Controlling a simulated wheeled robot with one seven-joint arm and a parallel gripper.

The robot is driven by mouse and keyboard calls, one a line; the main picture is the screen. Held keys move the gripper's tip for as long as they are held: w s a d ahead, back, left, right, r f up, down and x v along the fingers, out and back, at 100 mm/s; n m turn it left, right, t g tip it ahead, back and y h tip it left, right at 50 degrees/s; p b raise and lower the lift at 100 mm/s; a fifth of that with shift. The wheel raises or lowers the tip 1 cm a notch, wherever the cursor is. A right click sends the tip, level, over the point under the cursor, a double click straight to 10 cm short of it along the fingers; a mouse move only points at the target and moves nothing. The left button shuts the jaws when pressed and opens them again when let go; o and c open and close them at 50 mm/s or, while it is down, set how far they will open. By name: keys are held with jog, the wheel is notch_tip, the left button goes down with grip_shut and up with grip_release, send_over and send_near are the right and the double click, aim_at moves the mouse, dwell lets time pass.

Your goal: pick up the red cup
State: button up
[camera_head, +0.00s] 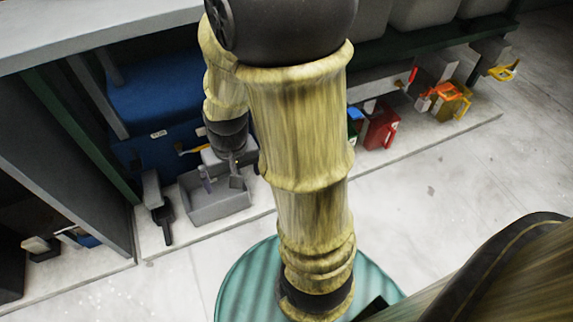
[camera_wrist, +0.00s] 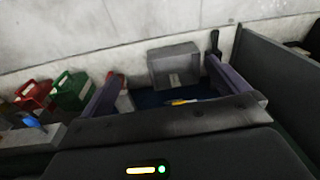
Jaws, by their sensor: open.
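A red, boxy cup with a side handle (camera_head: 380,128) stands on the pale low ledge, right of my arm in the head view. A red handled container, likely the same cup, shows at the far left of the wrist view (camera_wrist: 36,94). My gripper (camera_head: 221,178) is open over a grey open box (camera_head: 222,205), well left of the red cup. In the wrist view the two fingers of my gripper (camera_wrist: 161,72) are spread with nothing between them. Another red item (camera_wrist: 125,101) is partly hidden by the left finger.
A green handled container (camera_wrist: 70,92) stands beside the red one. Orange handled items (camera_head: 446,101) stand farther right. Floor in front is clear.

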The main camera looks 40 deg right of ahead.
jog(key=w+d+f+m+t+y, duration=0.2)
jog(key=d+f+m+y, duration=0.15)
jog(key=f+m, duration=0.35)
jog(key=w+d+f+m+t+y+b, duration=0.1)
jog(key=w+d+f+m+y, duration=0.3)
jog(key=f, duration=0.5)
jog(key=w+d+f+m+t+y, duration=0.1)
jog(key=d+f+m+t+y, duration=0.2)
jog(key=f+m, duration=0.4)
jog(key=s+d+f+m+t+h, duration=0.2)
jog(key=d+f+m+t+h, duration=0.3)
jog(key=d+f+m+h, duration=0.2)
jog(key=s+d+f+m+t+h, duration=0.2)
jog(key=d+f+m+t+h, duration=0.3)
jog(key=d+f+m+h, duration=0.3)
notch_tip(320, 180, down, 3)
jog(key=d+m, duration=0.2)
jog(key=m, duration=0.1)
jog(key=shift+d+m, duration=0.35)
jog(key=shift+m, duration=0.05)
jog(key=shift+f+h, duration=0.15)
jog(key=shift+h, duration=0.1)
jog(key=b+x, duration=0.6)
jog(key=x, duration=0.5)
jog(key=shift+a, duration=0.1)
jog(key=shift+w+r, duration=0.25)
jog(key=shift+w, duration=0.05)
